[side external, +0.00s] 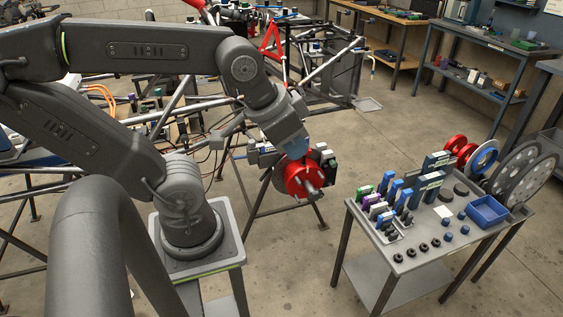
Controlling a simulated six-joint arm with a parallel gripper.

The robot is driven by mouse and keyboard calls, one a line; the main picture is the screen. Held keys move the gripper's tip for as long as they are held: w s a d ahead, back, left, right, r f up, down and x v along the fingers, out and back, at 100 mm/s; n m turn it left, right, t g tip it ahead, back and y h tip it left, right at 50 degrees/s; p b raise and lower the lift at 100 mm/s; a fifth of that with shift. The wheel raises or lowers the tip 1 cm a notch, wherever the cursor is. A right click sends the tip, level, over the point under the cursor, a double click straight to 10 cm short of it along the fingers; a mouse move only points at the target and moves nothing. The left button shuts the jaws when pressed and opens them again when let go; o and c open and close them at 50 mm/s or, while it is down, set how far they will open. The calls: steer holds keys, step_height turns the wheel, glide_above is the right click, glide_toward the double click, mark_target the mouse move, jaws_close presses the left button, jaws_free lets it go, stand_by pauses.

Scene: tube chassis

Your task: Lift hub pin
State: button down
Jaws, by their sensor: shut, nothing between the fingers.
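A red hub (294,180) sits at the end of the tube chassis, on a dark round plate. A short grey pin (311,188) sticks out of the hub's front face toward the lower right. It looks like the hub pin, but it is small here. My gripper (297,152) points down at the top of the red hub and is shut, with nothing held. Its fingertips are small and partly lost against the hub, so I cannot tell whether they touch it.
A grey cart (408,262) at the right carries coloured blocks, a blue bin (487,211), black pucks and large discs (522,175). Chassis tubes (327,65) run behind my arm. Open concrete floor lies between the hub and the cart. Workbenches (485,75) stand at the back right.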

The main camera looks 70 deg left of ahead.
steer(key=c, duration=1.8)
jaws_free()
steer(key=shift+c, duration=0.2)
